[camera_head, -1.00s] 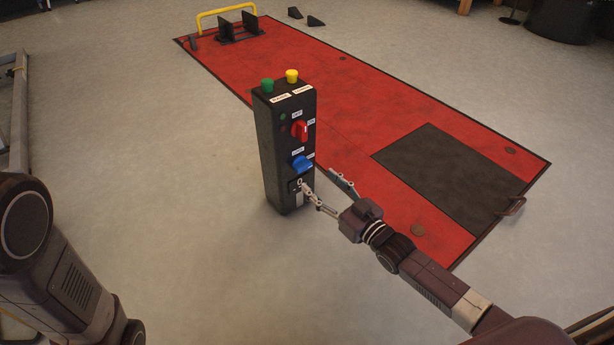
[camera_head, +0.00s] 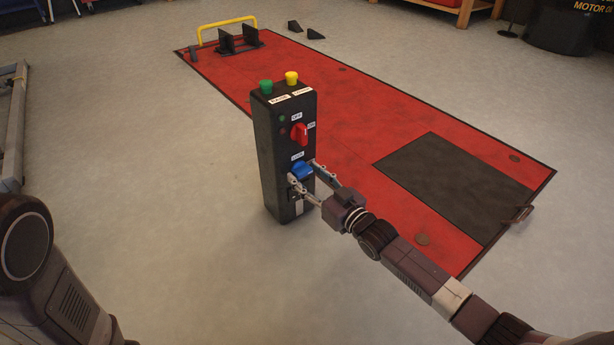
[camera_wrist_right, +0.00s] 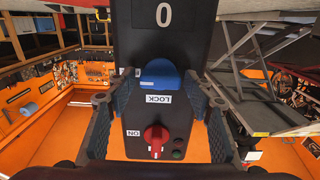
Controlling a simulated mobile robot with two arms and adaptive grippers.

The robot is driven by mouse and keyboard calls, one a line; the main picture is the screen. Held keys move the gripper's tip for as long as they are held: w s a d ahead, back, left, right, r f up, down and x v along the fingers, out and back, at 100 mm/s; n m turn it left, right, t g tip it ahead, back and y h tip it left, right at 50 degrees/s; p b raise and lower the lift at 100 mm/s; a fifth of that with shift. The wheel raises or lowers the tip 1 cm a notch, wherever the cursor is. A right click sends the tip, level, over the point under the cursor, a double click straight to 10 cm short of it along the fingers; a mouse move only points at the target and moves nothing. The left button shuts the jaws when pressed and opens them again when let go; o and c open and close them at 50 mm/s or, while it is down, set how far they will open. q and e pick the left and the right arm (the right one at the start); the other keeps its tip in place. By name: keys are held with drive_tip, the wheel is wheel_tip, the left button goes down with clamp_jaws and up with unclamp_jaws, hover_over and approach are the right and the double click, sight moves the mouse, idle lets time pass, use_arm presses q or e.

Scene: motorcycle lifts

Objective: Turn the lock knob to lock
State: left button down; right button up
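The lock knob is the blue knob (camera_head: 301,170) low on the front of the black control post (camera_head: 268,165). In the right wrist view the blue knob (camera_wrist_right: 160,75) sits beside a LOCK label (camera_wrist_right: 159,99). My right gripper (camera_head: 305,175) is at the post, one finger on each side of the blue knob. In the wrist view its fingers (camera_wrist_right: 160,84) stand apart with the knob between their tips, and narrow gaps seem to show on both sides. My left arm shows at the left edge, but its gripper is out of view.
A red knob (camera_head: 299,133) sits above the blue one. Green (camera_head: 266,87) and yellow (camera_head: 291,78) buttons top the post. A red lift platform (camera_head: 350,115) with a dark panel (camera_head: 450,185) lies behind and right. The floor left of the post is clear.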

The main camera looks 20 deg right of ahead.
drive_tip(key=c, duration=0.8)
